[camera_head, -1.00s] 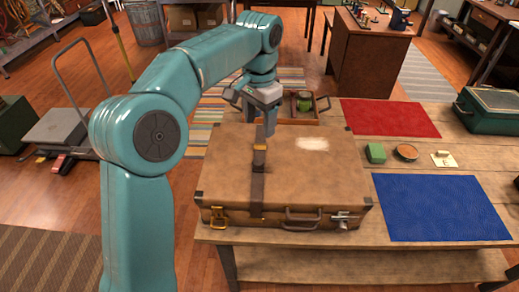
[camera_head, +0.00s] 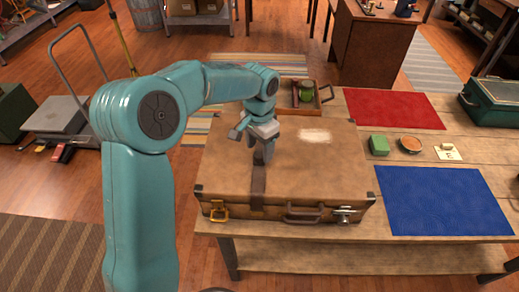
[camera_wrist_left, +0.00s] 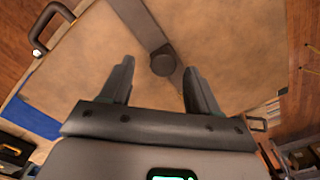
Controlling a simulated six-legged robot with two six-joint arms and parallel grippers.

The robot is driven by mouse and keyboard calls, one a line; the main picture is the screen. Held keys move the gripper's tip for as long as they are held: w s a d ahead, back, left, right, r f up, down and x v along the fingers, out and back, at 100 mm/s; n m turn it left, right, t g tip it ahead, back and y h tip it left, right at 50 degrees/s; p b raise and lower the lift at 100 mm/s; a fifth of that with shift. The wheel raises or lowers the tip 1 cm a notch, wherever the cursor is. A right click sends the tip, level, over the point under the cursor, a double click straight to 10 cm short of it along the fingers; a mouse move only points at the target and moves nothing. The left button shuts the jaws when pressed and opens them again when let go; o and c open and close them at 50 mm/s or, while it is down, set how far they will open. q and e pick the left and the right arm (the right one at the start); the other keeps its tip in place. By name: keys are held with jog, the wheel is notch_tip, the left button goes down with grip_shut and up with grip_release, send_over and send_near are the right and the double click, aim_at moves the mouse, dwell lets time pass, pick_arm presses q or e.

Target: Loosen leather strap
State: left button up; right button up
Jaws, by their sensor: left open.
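A brown leather suitcase (camera_head: 325,170) lies flat and closed on the wooden table. A dark leather strap (camera_head: 258,188) runs over its lid and down the front. My left gripper (camera_head: 263,157) is over the strap and hides its upper part in the head view. In the left wrist view the open gripper (camera_wrist_left: 158,80) points at the lid, with the strap (camera_wrist_left: 143,24) and its round dark end piece (camera_wrist_left: 163,63) between and beyond the fingertips. The fingers appear apart from the strap; contact cannot be told. My right gripper is out of view.
The case front has a brass latch (camera_head: 218,212), a handle (camera_head: 303,214) and a silver latch (camera_head: 344,215). A wooden tray (camera_head: 318,98) stands behind.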

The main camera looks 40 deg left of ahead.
aim_at(259, 158)
pick_arm(q)
jog(key=f, duration=0.2)
jog(key=shift+w+a+f, duration=0.3)
jog(key=shift+w+f, duration=0.05)
jog(key=shift+f, duration=0.05)
jog(key=shift+s+d+r, duration=0.15)
jog(key=shift+s+d, duration=0.05)
jog(key=shift+s, duration=0.05)
jog(key=shift+w+a, duration=0.15)
jog(key=c, duration=1)
grip_shut()
jog(key=shift+s+d+f, duration=0.2)
jog(key=shift+s+d+b, duration=0.2)
jog(key=shift+s+b, duration=0.1)
jog(key=shift+s+d+r+b, duration=0.15)
jog(key=shift+s+d, duration=0.15)
jog(key=shift+s, duration=0.2)
jog(key=shift+s+d+f+b, duration=0.15)
jog(key=shift+s+d, duration=0.15)
jog(key=shift+s, duration=0.2)
jog(key=shift+s+d, duration=0.15)
jog(key=shift+s, duration=0.05)
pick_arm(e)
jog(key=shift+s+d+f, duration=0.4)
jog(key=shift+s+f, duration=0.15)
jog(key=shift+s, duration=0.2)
